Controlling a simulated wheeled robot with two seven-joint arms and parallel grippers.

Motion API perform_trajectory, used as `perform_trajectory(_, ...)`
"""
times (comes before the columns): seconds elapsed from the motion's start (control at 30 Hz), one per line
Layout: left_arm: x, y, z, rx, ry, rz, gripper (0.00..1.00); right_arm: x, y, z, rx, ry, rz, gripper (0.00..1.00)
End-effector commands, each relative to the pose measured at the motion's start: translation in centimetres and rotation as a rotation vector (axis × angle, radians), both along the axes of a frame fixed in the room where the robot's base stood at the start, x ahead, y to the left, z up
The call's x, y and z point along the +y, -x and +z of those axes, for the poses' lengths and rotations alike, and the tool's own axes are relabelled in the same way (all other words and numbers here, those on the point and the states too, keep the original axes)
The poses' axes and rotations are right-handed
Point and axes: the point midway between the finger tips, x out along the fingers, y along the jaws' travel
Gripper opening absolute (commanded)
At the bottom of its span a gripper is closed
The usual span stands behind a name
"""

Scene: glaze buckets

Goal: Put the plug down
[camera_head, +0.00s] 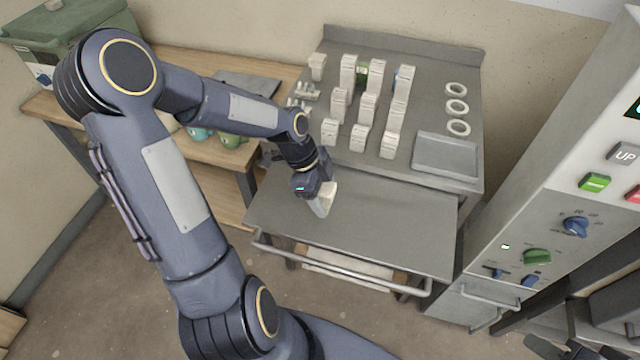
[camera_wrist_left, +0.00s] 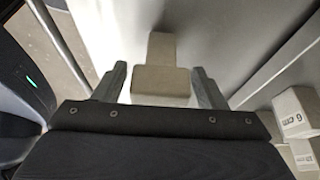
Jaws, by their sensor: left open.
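The beige plug (camera_head: 323,204) is on or just over the grey top of the trolley (camera_head: 390,225), near its left part; contact with the top is hard to make out. My left gripper (camera_head: 318,192) is right above it, pointing down. In the left wrist view the plug (camera_wrist_left: 160,78) shows as a wide block with a narrower part. It lies between the two fingers of my open left gripper (camera_wrist_left: 159,86), with a visible gap on each side. My right gripper is not seen.
Several pale numbered blocks (camera_head: 359,137) stand on the grey bench behind the trolley, with white rings (camera_head: 456,107) and a shallow tray (camera_head: 446,155). A control cabinet (camera_head: 560,215) rises at the right. The trolley's right part is clear. Cups (camera_head: 232,141) sit on the wooden table.

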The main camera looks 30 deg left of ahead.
Motion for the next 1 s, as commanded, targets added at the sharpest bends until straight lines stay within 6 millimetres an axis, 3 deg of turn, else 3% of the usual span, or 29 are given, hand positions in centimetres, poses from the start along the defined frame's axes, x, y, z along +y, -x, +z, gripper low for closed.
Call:
perform_trajectory(0.5,3.6,0.8,8.8,-0.006,-0.003,0.003,0.65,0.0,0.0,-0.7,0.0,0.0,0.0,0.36)
perform_trajectory(0.73,4.1,1.2,10.9,0.001,-0.007,0.017,0.65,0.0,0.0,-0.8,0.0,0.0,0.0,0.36)
perform_trajectory(0.87,2.8,3.1,12.5,0.026,-0.041,0.17,0.65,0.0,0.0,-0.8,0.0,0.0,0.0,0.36)
perform_trajectory(1.0,0.3,7.3,14.4,0.047,-0.043,0.539,0.65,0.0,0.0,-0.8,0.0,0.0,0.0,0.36)
